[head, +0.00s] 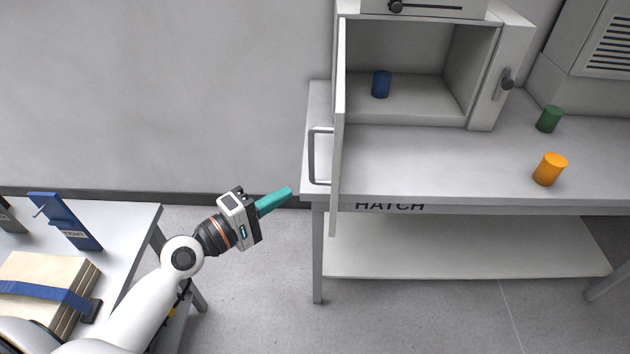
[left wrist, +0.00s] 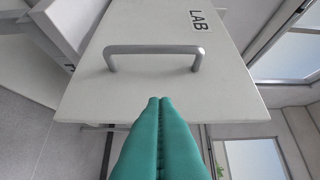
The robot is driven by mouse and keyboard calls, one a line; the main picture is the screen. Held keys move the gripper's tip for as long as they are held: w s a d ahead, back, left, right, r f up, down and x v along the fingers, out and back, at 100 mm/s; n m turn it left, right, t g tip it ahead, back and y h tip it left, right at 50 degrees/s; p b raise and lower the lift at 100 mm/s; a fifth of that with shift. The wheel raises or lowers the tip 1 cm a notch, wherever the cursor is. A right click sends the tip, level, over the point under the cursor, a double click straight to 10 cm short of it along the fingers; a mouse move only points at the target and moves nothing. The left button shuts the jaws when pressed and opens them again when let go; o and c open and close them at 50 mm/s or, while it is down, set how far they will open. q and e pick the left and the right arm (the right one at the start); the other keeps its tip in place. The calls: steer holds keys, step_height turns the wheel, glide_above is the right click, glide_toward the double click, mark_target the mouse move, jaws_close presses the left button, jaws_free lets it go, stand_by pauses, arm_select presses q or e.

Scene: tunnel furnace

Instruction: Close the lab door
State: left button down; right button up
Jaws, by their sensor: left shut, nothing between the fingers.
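The lab door (head: 340,110) is a pale panel on the left side of the hatch box, swung open and seen nearly edge-on in the head view. Its grey bar handle (head: 313,157) faces left. In the left wrist view the door (left wrist: 165,85) fills the middle, with a "LAB" label (left wrist: 198,20) and the handle (left wrist: 155,50). My left gripper (head: 288,192), with teal fingers, is shut and empty, left of the door and a little below the handle. Its fingertips (left wrist: 159,99) appear just short of the handle, apart from it. My right gripper is not in view.
Inside the open box (head: 410,95) stands a blue cylinder (head: 381,84). A green cylinder (head: 549,119) and an orange cylinder (head: 550,169) stand on the hatch table (head: 440,165). At lower left, another table (head: 128,225) bears strapped boards (head: 50,275). The floor between the tables is clear.

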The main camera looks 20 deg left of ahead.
arm_select(q)
steer(key=w+d+p, duration=0.3)
steer(key=w+d, duration=0.1)
steer(key=d, duration=0.2)
steer(key=shift+w, duration=0.1)
